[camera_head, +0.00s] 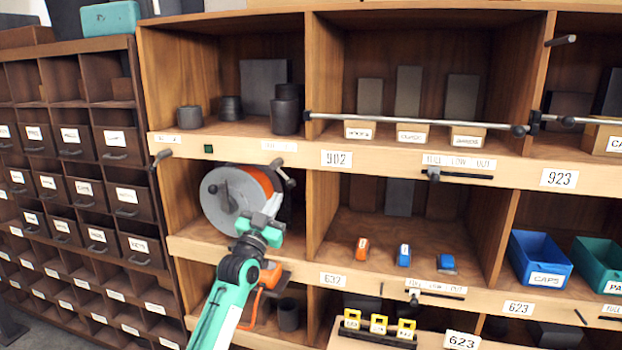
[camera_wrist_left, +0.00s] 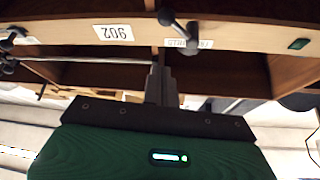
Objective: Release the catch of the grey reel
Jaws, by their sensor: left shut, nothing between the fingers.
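The grey reel (camera_head: 222,203) has a round grey face and an orange rim, and sits in the middle-row bay at left. A dark lever-like catch (camera_head: 283,172) is at the upper right of the reel, by the shelf edge. It also shows in the left wrist view as a dark lever with a round knob (camera_wrist_left: 179,30). My left gripper (camera_head: 273,205) is shut and empty, in front of the reel's right side and below the lever. Its fingers also show in the left wrist view (camera_wrist_left: 159,80), apart from the lever. The gripper covers part of the reel.
The wooden shelf edge (camera_head: 320,158) with labels runs above the reel. Dark cylinders (camera_head: 285,110) stand on the shelf above. A long metal rod (camera_head: 415,121) crosses the bay to the right. Small orange and blue items (camera_head: 404,256) stand in the adjoining bay.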

